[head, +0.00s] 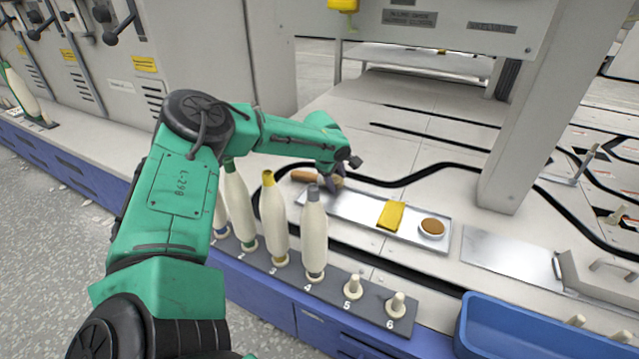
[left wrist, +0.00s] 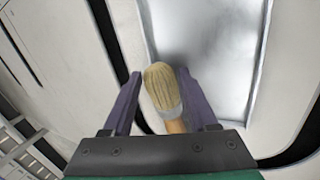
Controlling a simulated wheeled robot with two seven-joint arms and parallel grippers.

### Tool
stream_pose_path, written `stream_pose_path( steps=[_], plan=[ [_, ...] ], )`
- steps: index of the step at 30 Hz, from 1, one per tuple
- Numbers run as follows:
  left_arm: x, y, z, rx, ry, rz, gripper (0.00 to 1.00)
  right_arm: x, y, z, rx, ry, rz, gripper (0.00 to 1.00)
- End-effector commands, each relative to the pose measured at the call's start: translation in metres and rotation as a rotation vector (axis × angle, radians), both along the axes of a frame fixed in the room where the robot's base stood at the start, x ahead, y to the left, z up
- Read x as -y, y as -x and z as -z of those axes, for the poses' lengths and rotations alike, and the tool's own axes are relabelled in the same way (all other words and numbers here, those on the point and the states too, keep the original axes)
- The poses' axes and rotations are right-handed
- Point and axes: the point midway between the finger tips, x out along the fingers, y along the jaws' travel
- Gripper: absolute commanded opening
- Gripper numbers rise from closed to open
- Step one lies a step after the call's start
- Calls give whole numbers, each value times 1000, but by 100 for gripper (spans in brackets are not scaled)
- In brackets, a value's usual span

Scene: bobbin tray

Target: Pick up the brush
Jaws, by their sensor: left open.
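The brush (head: 303,175) lies at the left end of the metal tray (head: 360,209), its wooden handle pointing left past the tray's edge in the head view. Its pale bristle head (left wrist: 161,84) shows in the left wrist view, with a light band and part of the handle below it. My left gripper (head: 334,180) is open over the brush. In the left wrist view its two purple fingers (left wrist: 158,84) stand on either side of the brush, with a gap visible on the left. The gripper hides part of the brush in the head view. My right gripper is not in view.
A yellow cloth (head: 391,215) and a small round dish (head: 432,228) sit on the tray's right part. Several bobbins, including a grey-topped one (head: 314,235), stand upright on a numbered rack in front. Pegs 5 and 6 are empty. A blue bin (head: 530,327) is at lower right.

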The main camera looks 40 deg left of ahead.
Motion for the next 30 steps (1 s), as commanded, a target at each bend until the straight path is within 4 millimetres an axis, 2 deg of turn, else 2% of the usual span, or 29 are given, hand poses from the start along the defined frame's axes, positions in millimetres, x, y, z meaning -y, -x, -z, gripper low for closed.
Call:
stream_pose_path(
  steps=[2,5,6,7,17,19,21,26,30],
  plan=[
    [0,0,-1,0,0,0,59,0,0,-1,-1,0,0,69],
    [0,0,-1,-1,0,0,24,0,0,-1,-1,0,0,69],
    [0,0,-1,-1,0,0,9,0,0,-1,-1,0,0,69],
    [0,0,-1,-1,-1,0,0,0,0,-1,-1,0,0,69],
    [0,0,-6,0,-1,0,0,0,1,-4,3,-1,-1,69],
    [0,0,-12,0,-1,0,0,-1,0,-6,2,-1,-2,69],
    [0,0,-19,0,0,0,0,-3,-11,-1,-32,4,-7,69],
    [0,0,-42,1,0,0,0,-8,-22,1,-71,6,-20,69],
    [27,-8,-39,-4,-3,7,0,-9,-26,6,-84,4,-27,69]
  ],
)
